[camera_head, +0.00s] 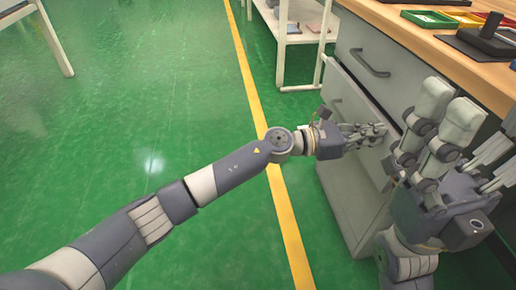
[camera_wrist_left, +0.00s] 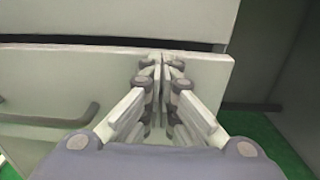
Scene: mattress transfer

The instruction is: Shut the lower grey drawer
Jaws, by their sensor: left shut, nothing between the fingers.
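The lower grey drawer (camera_head: 348,95) is in the desk cabinet at the right of the head view, below the upper drawer. It stands out a little from the cabinet. In the left wrist view its pale front (camera_wrist_left: 85,75) fills the middle, with its handle (camera_wrist_left: 50,118) at left and a dark gap above its top edge. My left gripper (camera_head: 380,131) is shut and empty, its fingertips (camera_wrist_left: 163,62) at the drawer front near its right end; contact cannot be told. My right gripper (camera_head: 467,125) is in the right foreground, fingers apart, and hides part of the cabinet.
The upper drawer (camera_head: 385,70) looks closed. The wooden desk top (camera_head: 415,40) carries coloured trays (camera_head: 432,18) and a black device (camera_head: 487,40). A white shelf rack (camera_head: 283,45) stands behind.

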